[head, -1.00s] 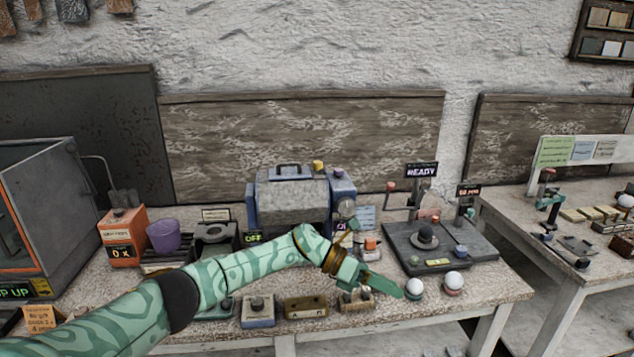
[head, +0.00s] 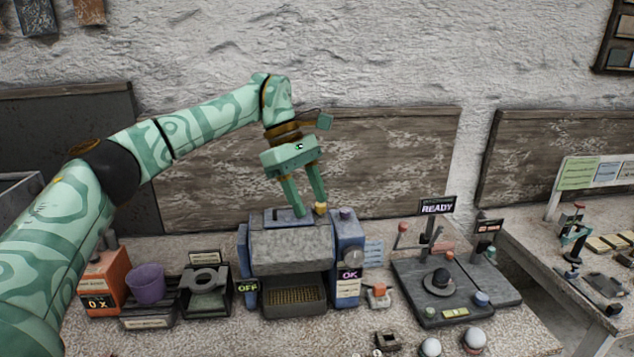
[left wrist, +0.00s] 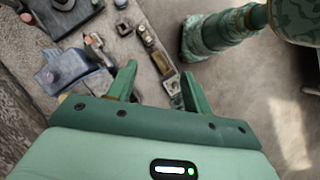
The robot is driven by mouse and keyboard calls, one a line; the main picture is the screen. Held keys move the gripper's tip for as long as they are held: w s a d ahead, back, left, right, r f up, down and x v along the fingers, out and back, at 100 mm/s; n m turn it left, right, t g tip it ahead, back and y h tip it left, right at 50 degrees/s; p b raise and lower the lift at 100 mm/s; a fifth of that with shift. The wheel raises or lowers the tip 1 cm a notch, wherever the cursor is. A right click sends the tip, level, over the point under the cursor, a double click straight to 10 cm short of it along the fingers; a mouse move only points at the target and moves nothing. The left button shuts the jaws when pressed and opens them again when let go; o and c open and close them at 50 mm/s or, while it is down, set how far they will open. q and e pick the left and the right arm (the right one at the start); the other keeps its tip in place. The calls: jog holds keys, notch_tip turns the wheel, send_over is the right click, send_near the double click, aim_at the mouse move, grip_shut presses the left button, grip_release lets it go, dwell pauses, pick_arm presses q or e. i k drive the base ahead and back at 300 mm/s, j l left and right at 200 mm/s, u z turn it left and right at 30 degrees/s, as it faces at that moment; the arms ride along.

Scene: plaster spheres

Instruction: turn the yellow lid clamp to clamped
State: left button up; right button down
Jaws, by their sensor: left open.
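The yellow lid clamp (head: 320,208) is a small yellow knob on the top right of a blue and grey machine (head: 290,249). My left gripper (head: 311,207) points down from above the machine, with its two green fingers apart and nothing seen between them. In the head view, the right-hand fingertip overlaps or lies very near the clamp. I cannot tell whether it touches. The left wrist view shows the spread fingers (left wrist: 160,82) over the bench, with the clamp not clearly visible there. My right gripper is not in view.
A purple knob (head: 345,214) stands right of the clamp. The machine's signs read OFF and OK. A purple cup (head: 146,284) and orange box (head: 104,281) stand left. A dark board (head: 412,291) with a READY sign (head: 437,206) lies right. Free air surrounds the raised arm.

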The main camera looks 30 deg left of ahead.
aim_at(320, 208)
jog(key=i+j, duration=0.65)
jog(key=i, duration=0.1)
